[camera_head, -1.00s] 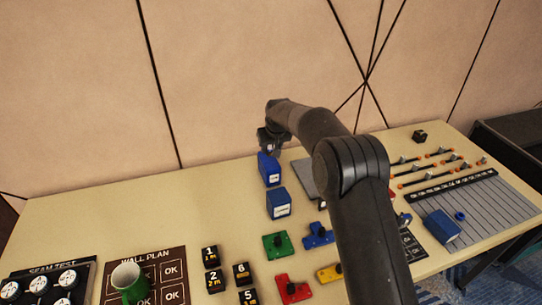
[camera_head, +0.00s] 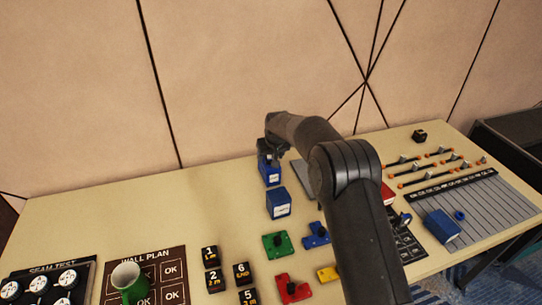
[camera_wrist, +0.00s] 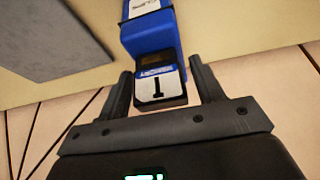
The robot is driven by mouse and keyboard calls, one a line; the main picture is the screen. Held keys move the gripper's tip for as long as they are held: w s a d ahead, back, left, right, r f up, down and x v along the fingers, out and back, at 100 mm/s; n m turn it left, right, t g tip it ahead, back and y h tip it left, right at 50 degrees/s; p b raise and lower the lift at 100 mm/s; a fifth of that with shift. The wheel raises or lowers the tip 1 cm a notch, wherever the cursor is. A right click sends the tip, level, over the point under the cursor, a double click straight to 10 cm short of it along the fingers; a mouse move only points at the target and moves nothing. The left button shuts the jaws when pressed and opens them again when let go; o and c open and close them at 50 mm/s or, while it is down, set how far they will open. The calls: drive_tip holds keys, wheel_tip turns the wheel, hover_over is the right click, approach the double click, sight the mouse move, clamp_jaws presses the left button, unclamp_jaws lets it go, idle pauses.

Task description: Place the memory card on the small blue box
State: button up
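The memory card (camera_wrist: 160,85) shows between the two fingers in the wrist view. It is small and dark, with a blue strip and a white label bearing a black arrow. My gripper (camera_wrist: 160,75) has a finger close on each side of it; whether they touch it is unclear. A blue box (camera_wrist: 150,38) with a white label lies just beyond the card. The card is not distinct there.
A grey flat panel (camera_head: 305,177) lies right of the boxes. Green (camera_head: 277,245), blue (camera_head: 316,236) and red (camera_head: 291,289) pieces lie in front. The wall (camera_head: 230,80) rises close behind the table. The table left of the boxes (camera_head: 130,215) is clear.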

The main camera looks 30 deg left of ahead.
drive_tip(key=shift+o, duration=0.3)
drive_tip(key=shift+r, duration=0.2)
drive_tip(key=v, duration=1.2)
